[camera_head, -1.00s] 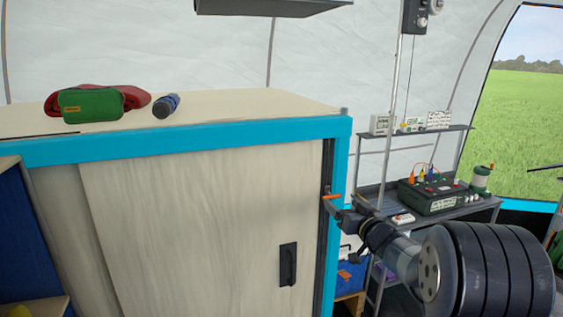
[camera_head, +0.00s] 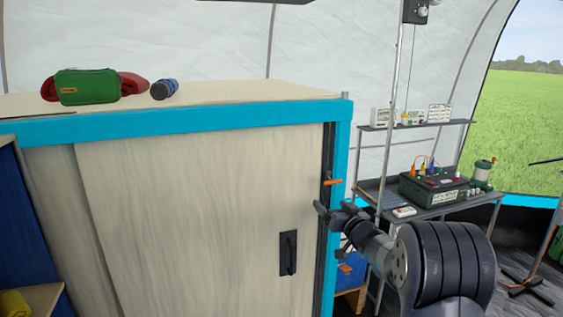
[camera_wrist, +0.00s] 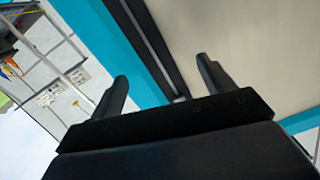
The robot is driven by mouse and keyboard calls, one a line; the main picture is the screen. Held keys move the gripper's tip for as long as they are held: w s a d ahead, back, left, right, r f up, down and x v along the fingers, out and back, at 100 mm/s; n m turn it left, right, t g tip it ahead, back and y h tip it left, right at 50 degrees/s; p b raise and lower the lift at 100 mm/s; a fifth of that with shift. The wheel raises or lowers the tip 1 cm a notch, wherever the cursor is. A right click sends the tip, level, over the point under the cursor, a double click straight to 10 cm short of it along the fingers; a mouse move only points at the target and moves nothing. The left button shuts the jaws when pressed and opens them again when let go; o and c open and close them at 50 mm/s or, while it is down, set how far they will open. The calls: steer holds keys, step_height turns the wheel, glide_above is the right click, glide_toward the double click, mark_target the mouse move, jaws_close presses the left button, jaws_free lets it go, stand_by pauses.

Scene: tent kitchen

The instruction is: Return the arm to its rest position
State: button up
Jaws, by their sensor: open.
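My gripper (camera_head: 331,222) is in front of the right edge of a blue-framed cabinet (camera_head: 240,115) in the head view, with my arm reaching in from the lower right. In the wrist view my gripper (camera_wrist: 162,90) shows two dark fingers spread wide apart with nothing between them. Beyond the fingers are the blue frame (camera_wrist: 110,40) and a pale door panel (camera_wrist: 240,40). An orange latch handle (camera_head: 332,182) sits on the cabinet edge just above my gripper, apart from it.
A green pouch (camera_head: 86,87), a red roll (camera_head: 133,83) and a blue cylinder (camera_head: 165,89) lie on the cabinet top. A metal rack (camera_head: 432,212) with a dark box of cables (camera_head: 434,190) stands behind my arm at right. Open floor shows at lower right.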

step_height(320, 180, down, 33)
steer(key=b, duration=2)
steer(key=shift+r+b, duration=0.2)
steer(key=shift+b, duration=0.1)
steer(key=shift+v, duration=1.35)
steer(key=shift+s, duration=0.1)
